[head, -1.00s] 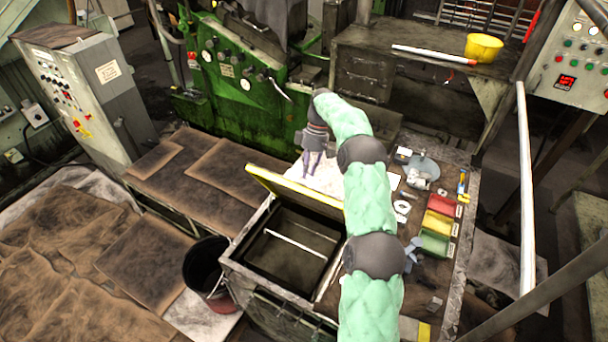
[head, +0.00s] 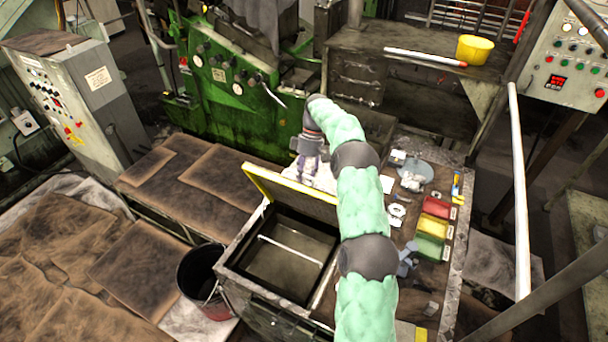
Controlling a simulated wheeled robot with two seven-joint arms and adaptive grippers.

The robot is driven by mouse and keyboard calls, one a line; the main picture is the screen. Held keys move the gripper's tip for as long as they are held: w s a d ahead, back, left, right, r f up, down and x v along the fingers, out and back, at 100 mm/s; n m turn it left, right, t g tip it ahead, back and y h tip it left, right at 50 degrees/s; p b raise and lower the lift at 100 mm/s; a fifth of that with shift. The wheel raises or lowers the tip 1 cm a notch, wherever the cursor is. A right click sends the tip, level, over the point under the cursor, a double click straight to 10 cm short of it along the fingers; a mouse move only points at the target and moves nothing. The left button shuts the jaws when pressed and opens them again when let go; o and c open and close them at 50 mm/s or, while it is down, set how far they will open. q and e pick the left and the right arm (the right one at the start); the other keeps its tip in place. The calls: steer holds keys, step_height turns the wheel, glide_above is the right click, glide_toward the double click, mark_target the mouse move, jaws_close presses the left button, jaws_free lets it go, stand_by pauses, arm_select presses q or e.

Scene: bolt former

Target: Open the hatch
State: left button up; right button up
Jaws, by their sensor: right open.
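The hatch (head: 290,187) is a yellow-edged lid on a dark metal box (head: 228,268). It stands raised and tilted up along the box's far side, so the box's opening is uncovered. A pale bar crosses the inside of the box. My right gripper (head: 307,172) points down just behind the raised lid, above a white patch on the bench. It is open and I see nothing held in it. The lid hides its lower tips partly, so I cannot tell whether it touches the lid. My left gripper is not in view.
A black bucket (head: 200,272) stands left of the box. Red, yellow and green bins (head: 433,228) and small parts lie on the bench right of my arm. A yellow bucket (head: 474,49) sits on the back table. A white post (head: 519,190) rises at the right.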

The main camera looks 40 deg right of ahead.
steer(key=shift+a+r, duration=0.2)
steer(key=v, duration=0.7)
steer(key=shift+r, duration=0.2)
steer(key=shift+d, duration=0.1)
steer(key=shift+c, duration=0.3)
